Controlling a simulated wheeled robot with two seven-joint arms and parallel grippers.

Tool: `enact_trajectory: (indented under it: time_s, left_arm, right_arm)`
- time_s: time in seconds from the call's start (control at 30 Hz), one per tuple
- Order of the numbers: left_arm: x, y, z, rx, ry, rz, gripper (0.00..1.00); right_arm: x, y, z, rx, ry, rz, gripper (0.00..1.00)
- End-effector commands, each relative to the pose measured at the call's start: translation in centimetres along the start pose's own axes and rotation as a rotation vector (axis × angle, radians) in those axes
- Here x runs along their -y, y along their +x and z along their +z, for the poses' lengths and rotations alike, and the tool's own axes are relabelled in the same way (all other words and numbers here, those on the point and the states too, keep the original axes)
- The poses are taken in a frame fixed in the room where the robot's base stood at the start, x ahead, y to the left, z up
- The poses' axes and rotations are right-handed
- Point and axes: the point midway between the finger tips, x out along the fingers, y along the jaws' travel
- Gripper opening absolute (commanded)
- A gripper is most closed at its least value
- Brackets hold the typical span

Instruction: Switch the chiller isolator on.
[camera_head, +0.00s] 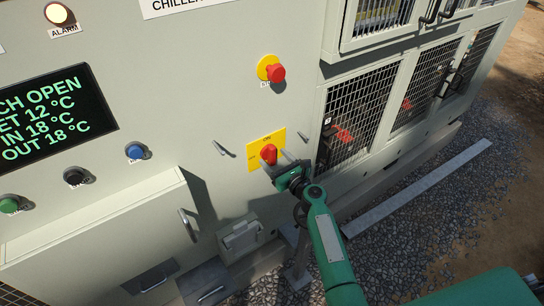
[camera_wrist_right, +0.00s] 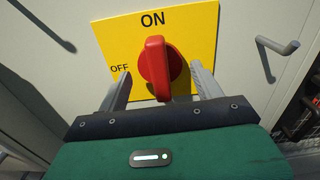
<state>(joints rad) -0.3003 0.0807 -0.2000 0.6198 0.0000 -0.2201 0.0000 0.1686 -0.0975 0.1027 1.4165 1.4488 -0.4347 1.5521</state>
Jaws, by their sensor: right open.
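The isolator is a red rotary handle (camera_head: 268,154) on a yellow plate (camera_head: 252,155) on the grey chiller front. In the right wrist view the handle (camera_wrist_right: 156,68) stands about upright, in line with the ON mark at the top of the plate (camera_wrist_right: 205,30); OFF is at the left. My right gripper (camera_head: 282,166) is at the handle, and it also shows in the right wrist view (camera_wrist_right: 160,72). It is open, with one finger on each side of the handle. Whether either finger touches it I cannot tell. My left gripper is not in view.
A red mushroom button (camera_head: 277,73) sits above the isolator. Small metal handles (camera_head: 223,149) stick out of the panel beside it. Blue (camera_head: 135,152), black and green buttons, a lit display (camera_head: 52,112) and an alarm lamp (camera_head: 57,13) are at the left. Mesh doors (camera_head: 358,115) are at the right.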

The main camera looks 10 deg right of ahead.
Motion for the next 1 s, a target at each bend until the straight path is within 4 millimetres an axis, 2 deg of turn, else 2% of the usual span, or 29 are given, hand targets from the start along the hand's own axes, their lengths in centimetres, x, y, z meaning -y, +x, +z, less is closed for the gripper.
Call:
enact_trajectory:
  time_s: [0.5, 1.0]
  left_arm:
    - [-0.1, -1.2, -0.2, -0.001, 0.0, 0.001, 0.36]
    - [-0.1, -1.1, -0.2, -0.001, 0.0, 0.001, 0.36]
  right_arm:
    - [0.0, -6.0, 0.0, -0.001, 0.0, 0.0, 0.67]
    - [0.0, -6.8, -0.1, -0.001, -0.001, 0.0, 0.67]
